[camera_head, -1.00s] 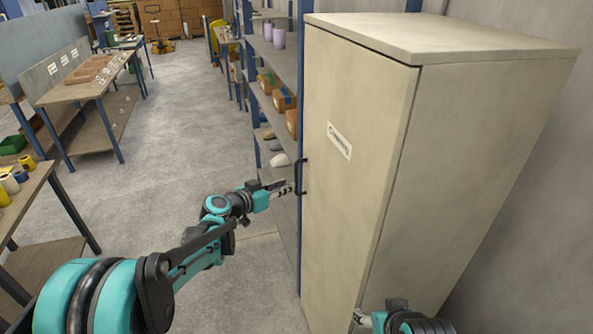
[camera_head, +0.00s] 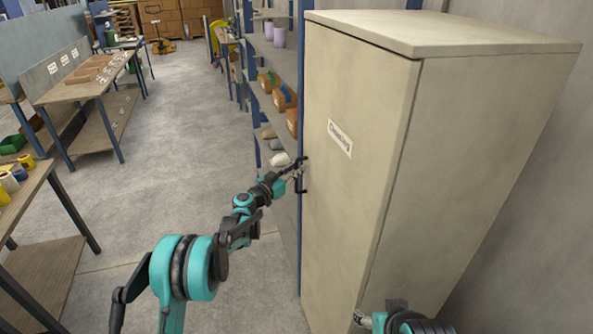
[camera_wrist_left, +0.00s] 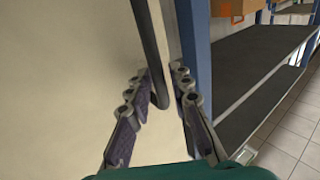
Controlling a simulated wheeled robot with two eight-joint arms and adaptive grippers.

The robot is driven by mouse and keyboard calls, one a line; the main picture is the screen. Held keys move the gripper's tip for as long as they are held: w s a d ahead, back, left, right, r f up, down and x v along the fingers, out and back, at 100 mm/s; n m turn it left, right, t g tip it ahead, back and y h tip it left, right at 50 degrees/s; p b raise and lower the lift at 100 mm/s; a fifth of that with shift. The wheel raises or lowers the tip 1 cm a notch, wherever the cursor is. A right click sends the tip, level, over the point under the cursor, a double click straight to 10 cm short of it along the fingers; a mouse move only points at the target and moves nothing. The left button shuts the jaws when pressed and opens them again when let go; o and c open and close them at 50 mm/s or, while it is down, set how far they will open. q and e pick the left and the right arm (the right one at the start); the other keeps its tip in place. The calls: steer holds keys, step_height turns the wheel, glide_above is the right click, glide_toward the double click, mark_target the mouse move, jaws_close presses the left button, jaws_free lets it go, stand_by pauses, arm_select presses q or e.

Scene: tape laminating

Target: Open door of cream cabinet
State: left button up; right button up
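The cream cabinet (camera_head: 470,150) stands at the right with its door (camera_head: 345,210) shut. The door bears a white label reading "Cleaning". A black bar handle (camera_head: 304,178) sits on the door's left edge; it also shows in the left wrist view (camera_wrist_left: 148,40). My left gripper (camera_head: 298,168) is at the handle. In the left wrist view its two fingers (camera_wrist_left: 163,90) stand apart, one on each side of the handle's lower end. Whether either finger touches the handle is unclear. My right gripper (camera_head: 364,320) shows only partly, low beside the cabinet's front; its fingers cannot be made out.
A blue-framed shelf (camera_head: 285,65) with orange bins and purple containers stands directly left of the cabinet. A grey wall closes off the right. Workbenches (camera_head: 85,78) line the far left. The floor (camera_head: 185,130) between benches and cabinet is clear.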

arm_select(q)
steer(key=shift+w+d, duration=0.2)
jaws_close()
steer(key=shift+a, duration=0.15)
